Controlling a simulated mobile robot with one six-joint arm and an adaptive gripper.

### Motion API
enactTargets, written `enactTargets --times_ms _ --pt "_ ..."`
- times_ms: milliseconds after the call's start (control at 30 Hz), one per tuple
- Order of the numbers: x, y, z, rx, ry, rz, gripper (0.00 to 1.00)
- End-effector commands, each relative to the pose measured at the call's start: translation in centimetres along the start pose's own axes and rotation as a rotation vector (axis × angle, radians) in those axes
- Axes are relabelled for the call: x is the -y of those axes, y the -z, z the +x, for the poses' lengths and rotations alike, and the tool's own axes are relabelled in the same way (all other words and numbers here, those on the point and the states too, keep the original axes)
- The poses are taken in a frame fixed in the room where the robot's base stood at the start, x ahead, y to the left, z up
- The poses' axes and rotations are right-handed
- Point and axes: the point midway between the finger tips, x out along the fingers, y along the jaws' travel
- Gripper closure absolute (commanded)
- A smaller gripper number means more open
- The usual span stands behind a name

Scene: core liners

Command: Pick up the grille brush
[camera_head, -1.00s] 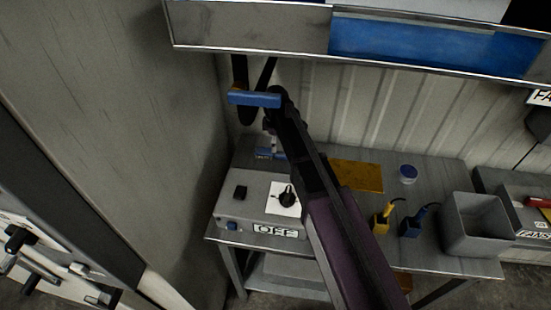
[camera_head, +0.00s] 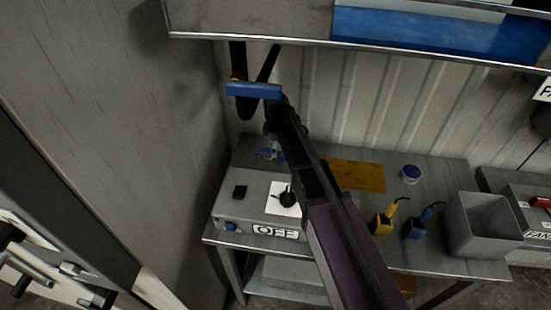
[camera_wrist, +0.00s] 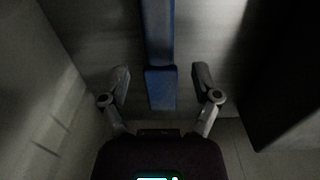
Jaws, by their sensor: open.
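A long blue bar (camera_wrist: 160,50), which looks like the grille brush's handle, runs down from the top of the wrist view. Its near end lies midway between the fingers of my gripper (camera_wrist: 161,76). The fingers are spread wide, with a visible gap on each side of the bar, so my gripper is open and holds nothing. In the head view, a blue bar (camera_head: 254,90) shows in front of the arm's far end, near the wall corner. My fingers cannot be made out clearly there. No bristles are clearly visible.
A metal bench (camera_head: 455,262) below carries a grey control box (camera_head: 255,208), a yellow plate (camera_head: 357,176), and a grey bin (camera_head: 482,228). A blue-fronted panel (camera_head: 440,38) hangs above. A bare wall (camera_head: 130,110) stands close on the left.

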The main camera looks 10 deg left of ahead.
Motion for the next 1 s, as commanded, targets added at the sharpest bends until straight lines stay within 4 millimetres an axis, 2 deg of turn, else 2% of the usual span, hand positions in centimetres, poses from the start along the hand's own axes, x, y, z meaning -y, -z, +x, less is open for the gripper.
enactTargets --times_ms 33,300,1000 --pt "0.0 0.0 0.8 0.000 0.000 0.000 0.20" --pt "0.0 0.0 2.4 0.000 0.000 0.000 0.20" --pt "0.0 0.0 2.5 0.000 0.000 0.000 0.20"
